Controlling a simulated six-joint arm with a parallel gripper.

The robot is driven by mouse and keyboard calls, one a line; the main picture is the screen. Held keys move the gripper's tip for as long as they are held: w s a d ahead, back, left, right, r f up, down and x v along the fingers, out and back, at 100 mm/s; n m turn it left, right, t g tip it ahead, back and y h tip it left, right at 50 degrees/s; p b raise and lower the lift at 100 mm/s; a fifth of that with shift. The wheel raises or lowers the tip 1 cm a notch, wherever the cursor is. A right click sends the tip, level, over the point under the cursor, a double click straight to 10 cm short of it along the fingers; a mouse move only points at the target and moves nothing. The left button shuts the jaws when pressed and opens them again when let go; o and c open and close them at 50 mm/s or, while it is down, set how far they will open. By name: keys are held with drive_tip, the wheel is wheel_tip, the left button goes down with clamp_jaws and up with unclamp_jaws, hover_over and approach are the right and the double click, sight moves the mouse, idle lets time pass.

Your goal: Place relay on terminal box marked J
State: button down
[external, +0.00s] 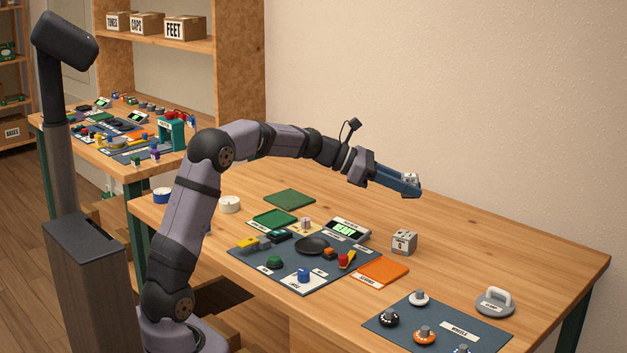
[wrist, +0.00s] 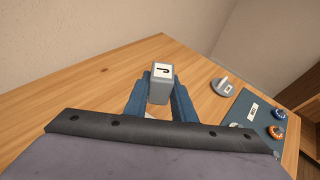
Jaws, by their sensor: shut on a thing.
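My gripper (external: 412,187) is shut on a small grey block with a white face, which looks like the relay (external: 411,178). It is held in the air above the right part of the table. In the wrist view the relay (wrist: 160,85) sits between the blue fingers, its pale face showing a dark hook-shaped mark. A grey box (external: 404,242) with a label on its front and dark spots on top stands on the table below my gripper. It looks like a terminal box, but its letter is too small to read. I cannot make it out in the wrist view.
A dark mat (external: 300,284) with a black dish, a lit green display and several small parts lies left of the box. An orange tray (external: 383,271) is near it. A second mat (external: 473,338) with wheels and a grey handled weight (external: 495,301) are at front right.

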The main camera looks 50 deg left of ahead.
sight(403, 234)
drive_tip(key=shift+w+a+n+t+y, duration=0.3)
drive_tip(key=shift+w+a+n, duration=0.1)
drive_tip(key=shift+f+b, duration=1.3)
drive_tip(key=shift+f, duration=3.75)
drive_tip(key=shift+f, duration=0.1)
drive_tip(key=shift+f, duration=0.15)
drive_tip(key=c, duration=1.5)
unclamp_jaws()
drive_tip(key=shift+r, duration=0.3)
drive_tip(key=v, duration=1.2)
